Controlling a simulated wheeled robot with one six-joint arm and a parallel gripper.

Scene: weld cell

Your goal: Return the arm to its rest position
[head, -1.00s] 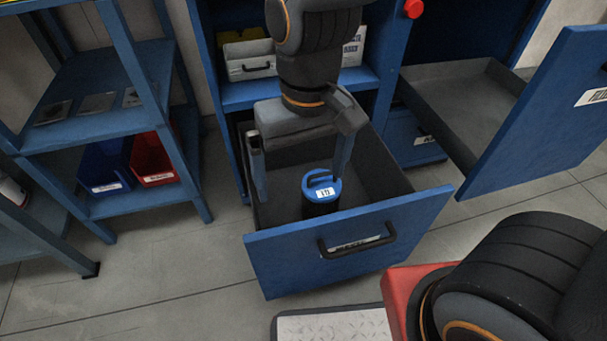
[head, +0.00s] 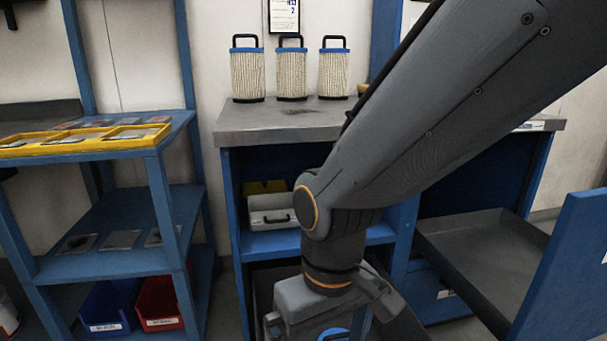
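My gripper (head: 318,326) points down over the open drawer at the bottom of the frame. Its two fingers are spread apart, and their tips are cut off by the lower edge. My arm reaches in from the upper right and bends down at the wrist. The blue top of a canister (head: 335,334) shows at the bottom edge, near and below the gripper. Whether the fingers stand around it or above it cannot be told here.
The grey-topped workbench (head: 240,122) carries several pleated filters (head: 291,74). A blue shelf rack with a yellow tray (head: 85,142) and red and blue bins (head: 158,305) stands left. A drawer (head: 480,245) is open at right. A white case (head: 272,221) sits in the bench.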

